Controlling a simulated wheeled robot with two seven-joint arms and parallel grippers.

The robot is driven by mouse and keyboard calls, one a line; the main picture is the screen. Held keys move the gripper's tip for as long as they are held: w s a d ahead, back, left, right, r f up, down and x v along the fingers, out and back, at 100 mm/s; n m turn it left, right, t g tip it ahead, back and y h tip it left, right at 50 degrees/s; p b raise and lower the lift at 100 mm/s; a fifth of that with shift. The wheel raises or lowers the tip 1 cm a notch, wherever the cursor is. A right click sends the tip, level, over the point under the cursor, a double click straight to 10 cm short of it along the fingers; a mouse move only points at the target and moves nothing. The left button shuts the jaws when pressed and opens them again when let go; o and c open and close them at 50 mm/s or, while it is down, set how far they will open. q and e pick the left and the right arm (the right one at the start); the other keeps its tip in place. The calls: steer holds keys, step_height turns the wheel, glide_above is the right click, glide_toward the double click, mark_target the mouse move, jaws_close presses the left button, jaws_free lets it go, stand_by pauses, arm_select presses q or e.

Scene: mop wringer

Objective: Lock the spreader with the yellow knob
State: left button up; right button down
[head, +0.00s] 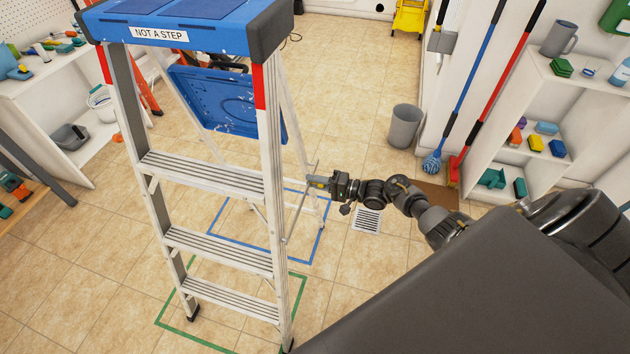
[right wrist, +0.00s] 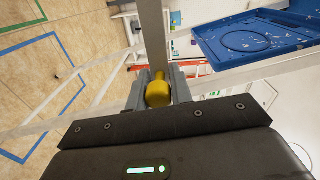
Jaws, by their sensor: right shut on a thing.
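The stepladder (head: 212,254) stands upright and open, with a blue top marked "NOT A STEP" and a blue tray (head: 228,103) behind it. A thin metal spreader bar (head: 296,212) shows at the ladder's right side. My right gripper (head: 314,181) is at this side, beside the upper end of the bar. In the right wrist view, the yellow knob (right wrist: 158,91) sits between the fingers, which are shut on it. The gripper mostly hides the knob in the head view. Whether the spreader is locked cannot be told. My left gripper is not in view.
Green tape (head: 178,297) and blue tape (head: 318,243) outline floor areas around the ladder's feet. A workbench and shelves line the left. The floor behind the ladder is mostly clear.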

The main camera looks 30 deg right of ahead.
steer(key=shift+f, duration=0.5)
steer(key=shift+s+f+m, duration=0.1)
steer(key=shift+m, duration=0.2)
steer(key=c, duration=1.6)
jaws_free()
steer(key=o, duration=0.3)
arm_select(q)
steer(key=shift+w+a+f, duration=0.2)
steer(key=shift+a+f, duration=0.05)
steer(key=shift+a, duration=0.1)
arm_select(e)
steer(key=shift+o, duration=0.2)
steer(key=shift+s+d, duration=0.15)
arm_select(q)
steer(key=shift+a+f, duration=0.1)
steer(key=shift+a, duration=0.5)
arm_select(e)
steer(key=v, duration=1)
